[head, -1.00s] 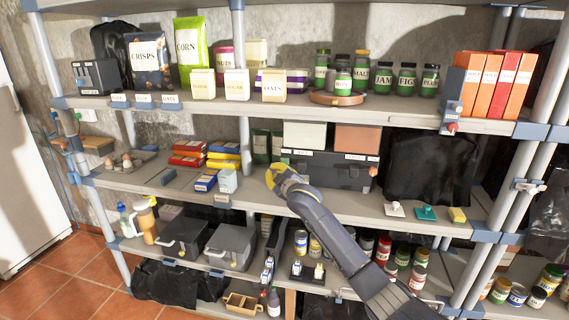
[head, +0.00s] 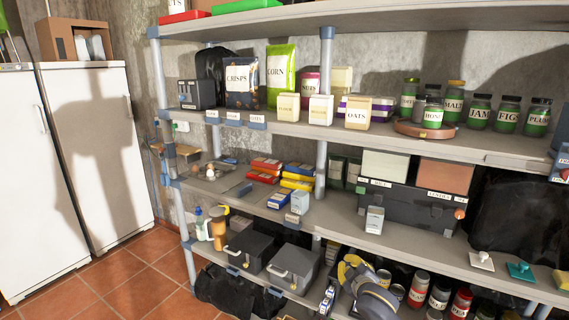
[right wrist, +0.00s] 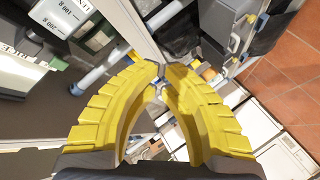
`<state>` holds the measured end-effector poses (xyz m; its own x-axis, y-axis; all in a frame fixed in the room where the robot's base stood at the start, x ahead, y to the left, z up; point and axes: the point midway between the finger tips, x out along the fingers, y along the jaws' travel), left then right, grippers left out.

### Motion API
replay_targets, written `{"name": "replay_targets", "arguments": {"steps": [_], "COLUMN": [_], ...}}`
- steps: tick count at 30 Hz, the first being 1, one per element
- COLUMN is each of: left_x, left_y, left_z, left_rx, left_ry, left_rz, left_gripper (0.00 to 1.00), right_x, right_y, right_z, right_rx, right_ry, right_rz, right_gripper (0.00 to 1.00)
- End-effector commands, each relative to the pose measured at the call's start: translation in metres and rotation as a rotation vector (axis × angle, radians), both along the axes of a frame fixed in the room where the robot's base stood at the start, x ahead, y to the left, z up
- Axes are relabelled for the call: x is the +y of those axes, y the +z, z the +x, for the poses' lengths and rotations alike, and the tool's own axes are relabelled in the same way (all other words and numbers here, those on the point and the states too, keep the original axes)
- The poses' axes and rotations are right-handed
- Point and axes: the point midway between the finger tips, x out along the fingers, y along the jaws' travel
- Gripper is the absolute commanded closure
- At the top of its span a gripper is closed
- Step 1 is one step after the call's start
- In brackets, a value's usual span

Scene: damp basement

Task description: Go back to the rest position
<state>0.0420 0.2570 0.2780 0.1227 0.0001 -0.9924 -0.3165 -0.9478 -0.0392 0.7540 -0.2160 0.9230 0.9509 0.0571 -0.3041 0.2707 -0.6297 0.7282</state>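My right gripper (head: 350,264) is in front of the lower shelving, below the edge of the middle shelf. Its curved yellow fingers also show in the right wrist view (right wrist: 163,72), bowed outward with their tips almost meeting and nothing held between them. Its arm comes in from the bottom of the head view. A small white box (head: 374,220) stands upright on the middle shelf (head: 335,222), in front of a dark crate (head: 405,207) and apart from the gripper. My left gripper is not in view.
Jars (head: 418,290) and grey lidded boxes (head: 293,268) fill the lower shelf near my right gripper. A shelf post (head: 321,110) stands left of it. Two white fridges (head: 95,140) are at the left. The tiled floor (head: 120,285) before them is clear.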

Motion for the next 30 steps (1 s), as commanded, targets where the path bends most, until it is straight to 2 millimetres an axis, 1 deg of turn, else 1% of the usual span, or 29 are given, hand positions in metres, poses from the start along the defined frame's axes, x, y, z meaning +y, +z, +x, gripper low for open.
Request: {"name": "replay_targets", "arguments": {"steps": [1, 2, 3, 5, 6, 8, 9, 11, 12, 13, 14, 15, 17, 18, 21, 24, 27, 30], "left_x": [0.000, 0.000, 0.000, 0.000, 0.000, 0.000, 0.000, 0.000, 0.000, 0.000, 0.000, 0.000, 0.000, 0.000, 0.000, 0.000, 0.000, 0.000], "left_y": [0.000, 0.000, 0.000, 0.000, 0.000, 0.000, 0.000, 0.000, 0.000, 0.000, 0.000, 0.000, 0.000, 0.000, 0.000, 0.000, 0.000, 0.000], "left_z": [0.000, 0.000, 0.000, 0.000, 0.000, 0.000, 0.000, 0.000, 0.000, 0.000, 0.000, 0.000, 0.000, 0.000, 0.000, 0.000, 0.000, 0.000], "left_rx": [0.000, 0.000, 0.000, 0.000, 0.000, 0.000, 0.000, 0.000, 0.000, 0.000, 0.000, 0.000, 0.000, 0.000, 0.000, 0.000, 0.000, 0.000], "left_ry": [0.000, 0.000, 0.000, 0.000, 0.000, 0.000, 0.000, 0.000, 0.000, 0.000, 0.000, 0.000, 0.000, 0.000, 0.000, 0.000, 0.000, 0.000], "left_rz": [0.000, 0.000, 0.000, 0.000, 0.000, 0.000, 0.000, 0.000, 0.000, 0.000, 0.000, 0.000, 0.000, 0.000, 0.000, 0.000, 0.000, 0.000], "left_gripper": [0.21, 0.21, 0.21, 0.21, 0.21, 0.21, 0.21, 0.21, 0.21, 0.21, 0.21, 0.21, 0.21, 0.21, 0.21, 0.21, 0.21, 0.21], "right_x": [0.000, -0.001, -0.001, -0.004, -0.006, -0.010, -0.013, -0.018, -0.021, -0.025, -0.028, -0.032, -0.039, -0.044, -0.056, -0.066, -0.073, -0.079], "right_y": [-0.020, -0.029, -0.041, -0.058, -0.068, -0.082, -0.091, -0.102, -0.109, -0.114, -0.117, -0.123, -0.129, -0.132, -0.136, -0.137, -0.136, -0.134], "right_z": [-0.024, -0.036, -0.053, -0.079, -0.097, -0.124, -0.142, -0.170, -0.189, -0.203, -0.218, -0.237, -0.266, -0.286, -0.329, -0.361, -0.386, -0.407], "right_rx": [0.032, 0.050, 0.074, 0.108, 0.132, 0.165, 0.189, 0.223, 0.247, 0.264, 0.280, 0.303, 0.338, 0.360, 0.410, 0.446, 0.475, 0.499], "right_ry": [-0.012, -0.020, -0.032, -0.051, -0.064, -0.086, -0.101, -0.124, -0.141, -0.155, -0.168, -0.186, -0.215, -0.235, -0.281, -0.316, -0.345, -0.369], "right_rz": [0.000, -0.002, -0.004, -0.008, -0.012, -0.016, -0.021, -0.026, -0.029, -0.035, -0.039, -0.044, -0.052, -0.059, -0.075, -0.090, -0.102, -0.112], "right_gripper": [1.00, 1.00, 1.00, 1.00, 1.00, 1.00, 1.00, 1.00, 1.00, 1.00, 1.00, 1.00, 1.00, 1.00, 1.00, 1.00, 1.00, 1.00]}}
